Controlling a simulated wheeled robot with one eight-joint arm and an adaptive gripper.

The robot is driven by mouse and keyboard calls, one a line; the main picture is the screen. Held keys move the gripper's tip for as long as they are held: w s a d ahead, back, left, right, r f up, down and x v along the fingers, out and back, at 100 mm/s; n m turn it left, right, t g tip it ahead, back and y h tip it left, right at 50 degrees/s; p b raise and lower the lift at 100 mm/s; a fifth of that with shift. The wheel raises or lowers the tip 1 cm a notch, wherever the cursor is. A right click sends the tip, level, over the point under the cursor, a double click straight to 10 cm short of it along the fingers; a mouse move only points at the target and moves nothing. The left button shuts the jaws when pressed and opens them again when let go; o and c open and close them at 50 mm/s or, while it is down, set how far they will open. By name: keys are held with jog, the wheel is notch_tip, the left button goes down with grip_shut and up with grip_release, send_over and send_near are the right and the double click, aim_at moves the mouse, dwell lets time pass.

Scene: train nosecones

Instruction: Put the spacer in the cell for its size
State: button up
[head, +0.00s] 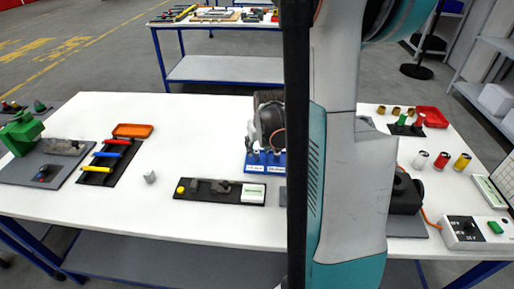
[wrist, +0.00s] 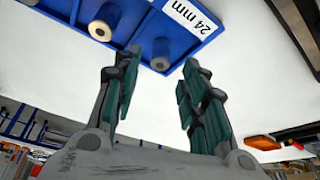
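A blue tray (head: 265,168) with white size labels stands near the middle of the bench, just left of my arm in the head view. In the wrist view the tray (wrist: 215,32) fills the top, and one label reads "24 mm". A second, darker spacer (wrist: 161,54) shows between and just beyond my fingertips. My gripper (wrist: 163,62) points at the tray with its fingers apart, and no contact with the darker spacer shows. In the head view my gripper (head: 268,142) is just above the tray.
An orange tray (head: 132,130) and a green vise (head: 22,132) are at left. Coloured cylinders (head: 441,160) stand at right.

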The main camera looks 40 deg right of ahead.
jog(key=p+v, duration=0.2)
jog(key=v, duration=0.7)
jog(key=shift+r+p, duration=0.2)
jog(key=shift+p, duration=0.15)
jog(key=shift+a, duration=0.15)
